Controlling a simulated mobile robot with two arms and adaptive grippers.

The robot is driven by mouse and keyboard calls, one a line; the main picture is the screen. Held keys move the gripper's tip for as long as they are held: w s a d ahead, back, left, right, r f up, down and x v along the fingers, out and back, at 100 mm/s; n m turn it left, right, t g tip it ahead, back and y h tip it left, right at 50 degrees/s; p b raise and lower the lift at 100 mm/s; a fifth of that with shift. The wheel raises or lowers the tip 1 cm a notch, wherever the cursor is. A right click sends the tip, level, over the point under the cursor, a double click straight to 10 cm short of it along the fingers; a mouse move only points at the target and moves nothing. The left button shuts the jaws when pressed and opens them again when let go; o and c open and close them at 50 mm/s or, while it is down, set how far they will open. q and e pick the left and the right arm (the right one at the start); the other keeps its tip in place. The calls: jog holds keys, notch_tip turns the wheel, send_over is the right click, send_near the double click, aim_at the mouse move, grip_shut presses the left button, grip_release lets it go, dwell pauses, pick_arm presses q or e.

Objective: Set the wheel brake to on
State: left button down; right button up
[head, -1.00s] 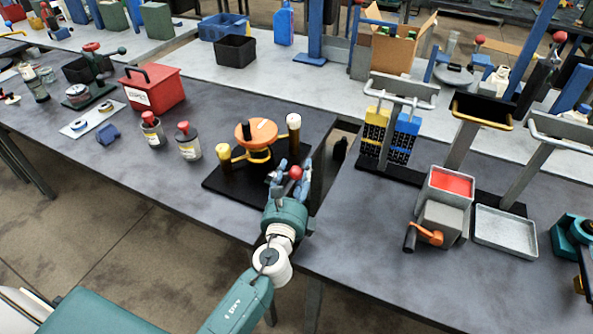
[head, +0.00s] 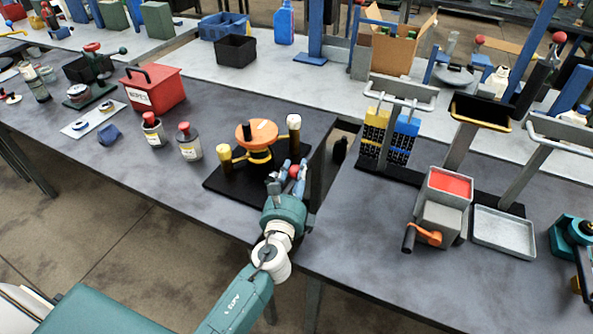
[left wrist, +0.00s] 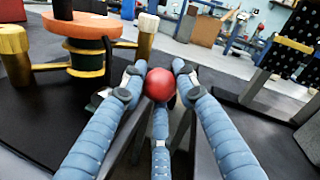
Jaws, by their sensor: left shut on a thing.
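The orange wheel (head: 257,133) lies flat on its yellow hub between two upright posts, on a black base plate (head: 222,184). A lever with a red ball knob (head: 294,172) stands at the plate's right end. My left gripper (head: 289,172) is shut on this red knob, with its blue fingers around it. In the left wrist view the red knob (left wrist: 159,84) sits between the fingers, and the orange wheel (left wrist: 82,25) is beyond it to the left. The lever below the knob is mostly hidden by the fingers.
Two bottles with red caps (head: 188,141) and a red box (head: 154,88) stand left of the wheel. A gap parts this table from the right one, which holds a grey crank machine (head: 440,212) and a tray (head: 503,231).

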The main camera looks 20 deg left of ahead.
pick_arm(q)
jog(key=r+n+p, duration=0.1)
jog(key=p, duration=0.1)
jog(key=a+r+n+p, duration=0.1)
jog(key=p, duration=0.1)
jog(key=shift+a+r+n+g, duration=0.15)
jog(key=shift+a+n+g, duration=0.1)
jog(key=shift+n+g, duration=0.05)
jog(key=shift+w+a+r+n+h+p, duration=0.1)
jog(key=shift+a+r+n+h+p, duration=0.1)
jog(key=shift+a+n+h+p, duration=0.3)
jog(key=shift+w+a+r+y+p, duration=0.1)
jog(key=shift+a+r+y+p, duration=0.25)
jog(key=shift+a, duration=0.3)
jog(key=shift+a+r, duration=0.2)
jog(key=shift+a, duration=0.6)
jog(key=shift+w, duration=0.1)
jog(key=c, duration=1.3)
grip_release()
jog(key=shift+a, duration=0.1)
jog(key=shift+f, duration=0.1)
